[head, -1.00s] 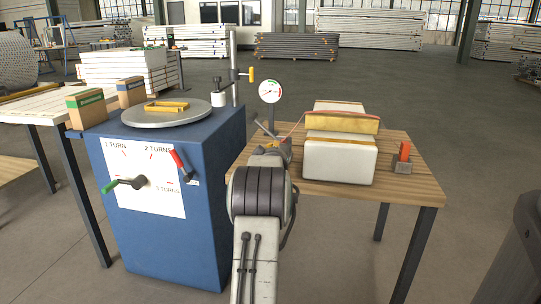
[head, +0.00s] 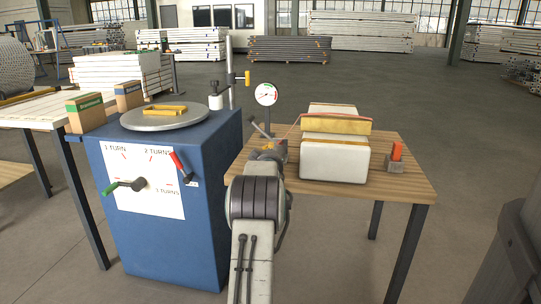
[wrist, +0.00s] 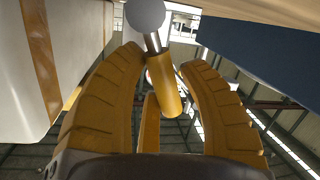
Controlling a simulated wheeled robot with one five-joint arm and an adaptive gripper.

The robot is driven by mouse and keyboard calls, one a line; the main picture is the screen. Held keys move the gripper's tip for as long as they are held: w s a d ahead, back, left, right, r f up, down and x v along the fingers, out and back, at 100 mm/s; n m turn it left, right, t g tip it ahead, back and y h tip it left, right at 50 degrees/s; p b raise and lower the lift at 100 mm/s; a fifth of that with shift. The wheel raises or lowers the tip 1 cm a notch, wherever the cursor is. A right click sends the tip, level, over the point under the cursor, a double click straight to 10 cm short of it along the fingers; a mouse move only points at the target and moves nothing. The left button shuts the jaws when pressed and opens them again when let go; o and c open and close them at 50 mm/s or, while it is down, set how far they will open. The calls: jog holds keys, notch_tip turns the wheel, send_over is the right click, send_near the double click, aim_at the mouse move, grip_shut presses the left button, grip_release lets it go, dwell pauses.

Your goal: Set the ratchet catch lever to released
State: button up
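A red-handled lever (head: 179,164) sits on the blue cabinet's white panel, its grip tilted up and left, with a small unreadable label by its lower end. I cannot tell whether this is the ratchet catch lever. My gripper (head: 270,145) is over the wooden table, right of the cabinet and apart from that lever. In the wrist view its yellow-brown fingers (wrist: 165,85) are spread apart. A yellow grip (wrist: 166,90) on a metal rod, with a grey ball at its other end, shows between or beyond them; contact cannot be told. A thin grey bar (head: 261,130) stands by my gripper.
The blue cabinet (head: 222,200) also bears a green-handled crank (head: 124,185) and a round plate (head: 140,121). A post holds a yellow handle (head: 247,78). A gauge (head: 266,94), white box (head: 334,164) and orange switch (head: 397,151) stand at the wooden table (head: 400,180).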

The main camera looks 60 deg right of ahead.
jog(key=shift+o, duration=0.5)
jog(key=shift+a+r, duration=0.1)
jog(key=shift+r, duration=0.1)
jog(key=v, duration=1.1)
jog(key=shift+a, duration=0.35)
